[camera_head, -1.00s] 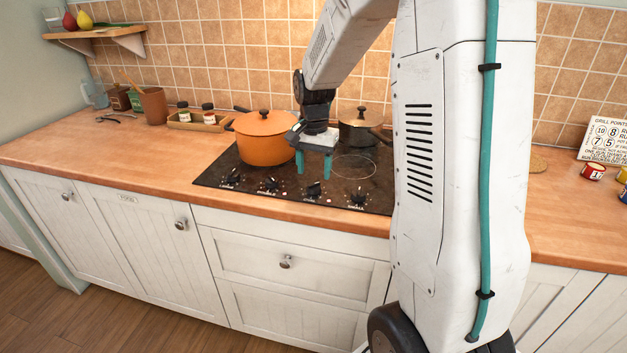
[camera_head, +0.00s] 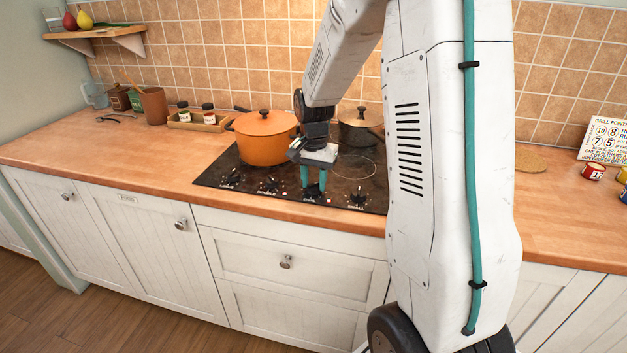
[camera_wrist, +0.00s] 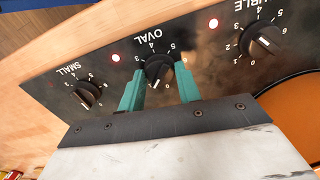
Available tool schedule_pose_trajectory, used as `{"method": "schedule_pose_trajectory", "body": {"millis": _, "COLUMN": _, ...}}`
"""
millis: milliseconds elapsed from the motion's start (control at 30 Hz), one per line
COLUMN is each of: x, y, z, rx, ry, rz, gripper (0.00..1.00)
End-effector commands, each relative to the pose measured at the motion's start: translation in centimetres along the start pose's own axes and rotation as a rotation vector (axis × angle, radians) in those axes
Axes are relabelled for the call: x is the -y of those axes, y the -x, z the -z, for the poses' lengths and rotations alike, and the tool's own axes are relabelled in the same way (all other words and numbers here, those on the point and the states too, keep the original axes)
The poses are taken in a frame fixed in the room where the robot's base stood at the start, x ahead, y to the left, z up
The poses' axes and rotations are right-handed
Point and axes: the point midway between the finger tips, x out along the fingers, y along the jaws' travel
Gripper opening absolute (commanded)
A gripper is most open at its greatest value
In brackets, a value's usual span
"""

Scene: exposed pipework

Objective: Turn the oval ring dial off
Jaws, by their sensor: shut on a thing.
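The oval ring dial (camera_wrist: 158,68) is a black knob under the word OVAL in the wrist view, with the numbers around it partly hidden. My gripper (camera_wrist: 160,80) has its two teal fingers on either side of this knob and is shut on it. A white mark shows on the knob's lower side in that view. In the head view my gripper (camera_head: 313,188) reaches down to the hob's front row of dials, and the oval dial (camera_head: 313,192) is partly hidden by the fingers.
The SMALL dial (camera_wrist: 88,94) and the DOUBLE dial (camera_wrist: 262,42) flank the oval one. An orange pot (camera_head: 264,142) and a dark lidded pot (camera_head: 361,128) stand on the hob (camera_head: 222,172) behind the dials.

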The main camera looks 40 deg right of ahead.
Motion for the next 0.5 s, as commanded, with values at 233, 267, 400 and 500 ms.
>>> {"method": "schedule_pose_trajectory", "body": {"millis": 233, "x": 0.02, "y": 0.03, "z": -0.01, "rx": 0.001, "ry": 0.076, "rz": 0.0, "gripper": 0.11}}
{"method": "schedule_pose_trajectory", "body": {"millis": 267, "x": 0.02, "y": 0.03, "z": -0.01, "rx": 0.001, "ry": 0.093, "rz": 0.0, "gripper": 0.11}}
{"method": "schedule_pose_trajectory", "body": {"millis": 400, "x": 0.01, "y": 0.03, "z": -0.03, "rx": 0.002, "ry": 0.192, "rz": 0.0, "gripper": 0.11}}
{"method": "schedule_pose_trajectory", "body": {"millis": 500, "x": 0.01, "y": 0.03, "z": -0.03, "rx": 0.002, "ry": 0.278, "rz": 0.0, "gripper": 0.11}}
